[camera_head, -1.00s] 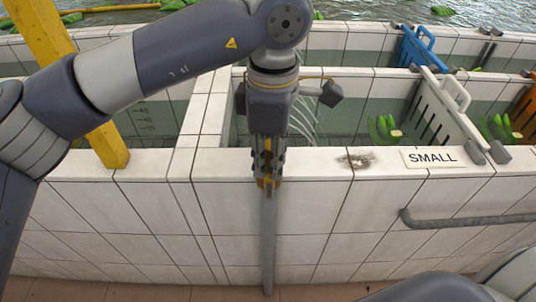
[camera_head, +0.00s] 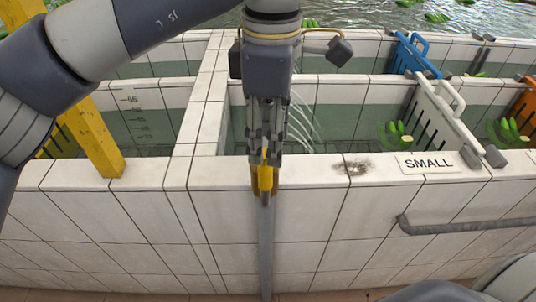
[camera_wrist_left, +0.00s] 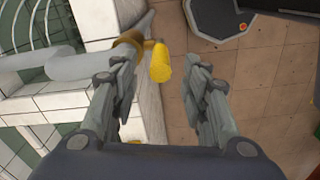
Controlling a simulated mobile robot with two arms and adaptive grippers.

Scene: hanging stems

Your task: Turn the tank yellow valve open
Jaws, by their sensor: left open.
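The yellow valve (camera_head: 265,177) sits on a grey vertical pipe (camera_head: 266,245) at the front wall of the tiled tank. In the left wrist view the valve's yellow handle (camera_wrist_left: 160,62) shows between and beyond my open fingers, nearer the left one. My left gripper (camera_head: 265,150) points down just above the valve in the head view. In the left wrist view the left gripper (camera_wrist_left: 160,80) is open and empty. I cannot tell whether a finger touches the handle. My right gripper is not in view.
The tiled tank wall (camera_head: 130,215) runs across the view. A "SMALL" sign (camera_head: 427,162) lies on its rim, and a grey rail (camera_head: 470,224) runs along the front at right. A white slotted divider (camera_head: 440,110) and a yellow post (camera_head: 97,135) stand nearby.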

